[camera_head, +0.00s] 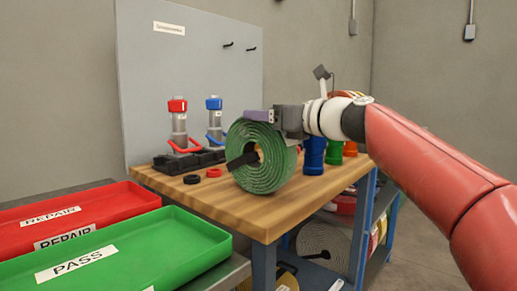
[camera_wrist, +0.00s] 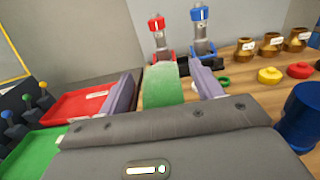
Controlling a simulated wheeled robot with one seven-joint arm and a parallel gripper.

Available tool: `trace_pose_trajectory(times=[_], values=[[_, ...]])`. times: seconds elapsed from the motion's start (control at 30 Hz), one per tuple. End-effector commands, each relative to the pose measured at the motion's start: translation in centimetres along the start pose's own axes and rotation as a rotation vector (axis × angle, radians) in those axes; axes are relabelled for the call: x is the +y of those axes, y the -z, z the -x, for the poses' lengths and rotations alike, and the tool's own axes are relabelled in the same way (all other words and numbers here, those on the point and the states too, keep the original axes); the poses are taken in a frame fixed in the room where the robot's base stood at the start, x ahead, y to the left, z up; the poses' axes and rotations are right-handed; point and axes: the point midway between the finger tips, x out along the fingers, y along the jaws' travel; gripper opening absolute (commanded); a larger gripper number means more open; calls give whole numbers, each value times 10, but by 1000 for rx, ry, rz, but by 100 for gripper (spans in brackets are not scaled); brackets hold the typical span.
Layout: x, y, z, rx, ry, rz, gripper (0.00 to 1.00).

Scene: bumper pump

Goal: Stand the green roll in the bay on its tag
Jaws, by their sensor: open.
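The green roll (camera_head: 265,165), a coiled hose with a dark strap across its middle, is upright on its rim at the near part of the wooden workbench. I cannot tell whether its bottom touches the bench. My gripper (camera_head: 262,116) is at its top edge. In the wrist view the green roll (camera_wrist: 162,85) shows between the two purple-grey fingers of my gripper (camera_wrist: 163,90), with a gap on each side. The gripper is open. I cannot make out the roll's bay or its tag with certainty.
A red REPAIR tray (camera_head: 95,208) and a green PASS tray (camera_head: 200,232) stand at the left. Red-topped (camera_head: 178,120) and blue-topped (camera_head: 214,115) pumps stand behind the roll. Coloured couplings (camera_head: 314,152) stand right of it. A beige roll (camera_head: 322,243) is under the workbench (camera_head: 225,212).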

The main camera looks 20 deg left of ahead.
Motion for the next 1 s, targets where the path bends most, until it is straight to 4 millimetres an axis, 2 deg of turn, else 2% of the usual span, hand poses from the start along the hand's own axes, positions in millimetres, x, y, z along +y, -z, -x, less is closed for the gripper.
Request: trace_pose_trajectory(times=[0.27,0.73,0.77,1.0], values=[[0,0,-2,0,2,2,64],[0,0,-2,1,2,2,3],[0,0,-2,1,2,2,0],[1,-2,-2,-4,3,4,0]])
